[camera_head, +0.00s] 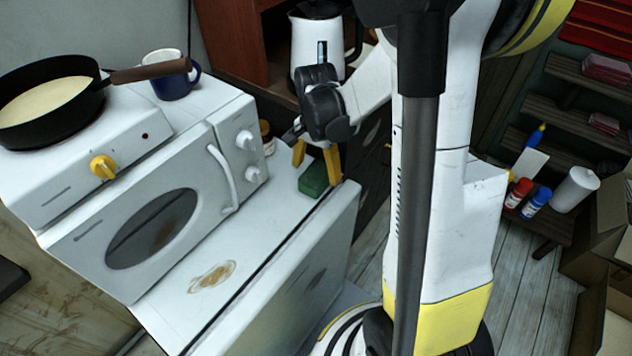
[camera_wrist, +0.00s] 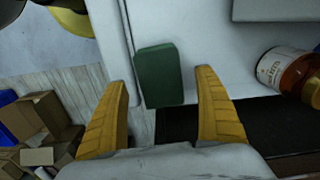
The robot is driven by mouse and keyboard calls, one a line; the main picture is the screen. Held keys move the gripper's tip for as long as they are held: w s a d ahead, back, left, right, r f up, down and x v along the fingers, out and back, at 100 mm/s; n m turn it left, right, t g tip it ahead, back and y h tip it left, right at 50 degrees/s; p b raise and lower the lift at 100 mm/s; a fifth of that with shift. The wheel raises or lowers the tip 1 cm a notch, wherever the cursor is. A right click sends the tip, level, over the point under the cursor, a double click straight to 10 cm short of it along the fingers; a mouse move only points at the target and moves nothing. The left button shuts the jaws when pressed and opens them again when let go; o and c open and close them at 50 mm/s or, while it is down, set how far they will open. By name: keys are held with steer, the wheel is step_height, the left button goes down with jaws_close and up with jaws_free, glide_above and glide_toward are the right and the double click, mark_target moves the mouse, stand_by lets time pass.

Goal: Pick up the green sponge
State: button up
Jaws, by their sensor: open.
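The green sponge (camera_head: 315,178) lies on the white surface near its right end, beside the white oven in the head view. In the wrist view the green sponge (camera_wrist: 160,76) shows whole, lying between the lines of the two yellow fingers and a little beyond their tips. My gripper (camera_head: 316,158) is just above the sponge, with its yellow fingers apart. In the wrist view my gripper (camera_wrist: 164,85) is open with nothing held between the fingers. In the head view one finger partly covers the sponge. I cannot tell whether a finger touches it.
The white oven (camera_head: 150,228) stands left of the sponge, with a black pan (camera_head: 50,130) and a blue mug (camera_head: 175,85) above. A labelled jar (camera_wrist: 285,70) is near the sponge on the right in the wrist view. A white kettle (camera_head: 318,45) stands behind my gripper.

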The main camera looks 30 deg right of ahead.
step_height(320, 180, down, 3)
steer(key=shift+d+r+b, duration=0.1)
steer(key=shift+b, duration=0.3)
steer(key=c, duration=0.9)
steer(key=shift+o, duration=0.2)
steer(key=shift+r, duration=0.1)
step_height(320, 180, up, 5)
steer(key=p, duration=0.2)
steer(key=shift+f+p, duration=0.2)
steer(key=shift+p, duration=0.2)
steer(key=s+d+r+p, duration=0.3)
steer(key=s+d+r, duration=0.3)
steer(key=s, duration=0.3)
steer(key=shift+s+d+r+p, duration=0.15)
steer(key=shift+s+d+p, duration=0.05)
steer(key=shift+d+p, duration=0.2)
steer(key=shift+c, duration=0.4)
